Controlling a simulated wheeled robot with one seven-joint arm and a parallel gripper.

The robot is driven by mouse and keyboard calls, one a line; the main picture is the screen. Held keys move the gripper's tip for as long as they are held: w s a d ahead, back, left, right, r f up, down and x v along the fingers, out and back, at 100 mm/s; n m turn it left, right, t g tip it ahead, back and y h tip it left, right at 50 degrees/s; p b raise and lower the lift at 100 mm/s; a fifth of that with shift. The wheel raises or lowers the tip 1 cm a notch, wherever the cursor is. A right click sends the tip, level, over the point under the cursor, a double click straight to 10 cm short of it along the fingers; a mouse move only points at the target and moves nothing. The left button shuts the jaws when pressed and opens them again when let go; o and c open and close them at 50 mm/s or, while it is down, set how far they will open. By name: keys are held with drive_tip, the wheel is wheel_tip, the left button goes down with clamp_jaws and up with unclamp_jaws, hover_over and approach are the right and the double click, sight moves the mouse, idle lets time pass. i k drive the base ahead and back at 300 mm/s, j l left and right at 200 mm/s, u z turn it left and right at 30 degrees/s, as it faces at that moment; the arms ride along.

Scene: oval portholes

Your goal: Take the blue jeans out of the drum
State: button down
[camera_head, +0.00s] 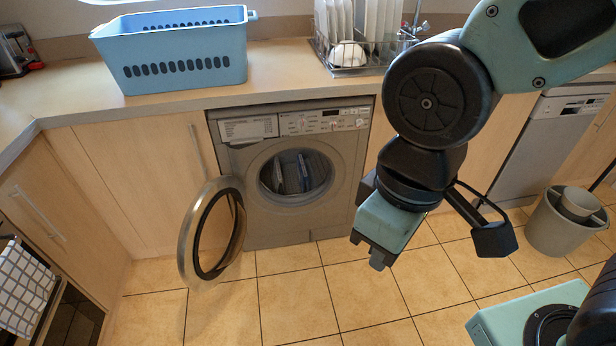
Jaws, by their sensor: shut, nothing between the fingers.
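The washing machine (337,195) stands under the counter with its round door (211,232) swung wide open to the left. Inside the dark drum opening (297,177), folded blue cloth (304,172), which looks like the jeans, shows behind the rim; its lower part is hidden. My gripper (377,262) hangs in front of and to the right of the machine, clear of the drum, pointing down. Its fingertips are small and close together, shut with nothing between them.
A blue laundry basket (180,52) stands on the counter (280,72) above. A dish rack (352,62) with plates is at the back right. A grey bin (562,225) stands on the floor at right. The tiled floor (290,300) before the machine is free.

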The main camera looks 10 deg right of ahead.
sight(302, 169)
drive_tip(key=i+l+u, duration=0.3)
drive_tip(key=i+l, duration=0.45)
drive_tip(key=i, duration=0.2)
drive_tip(key=i+l+u, duration=0.3)
drive_tip(key=i+l, duration=0.55)
drive_tip(key=l, duration=0.1)
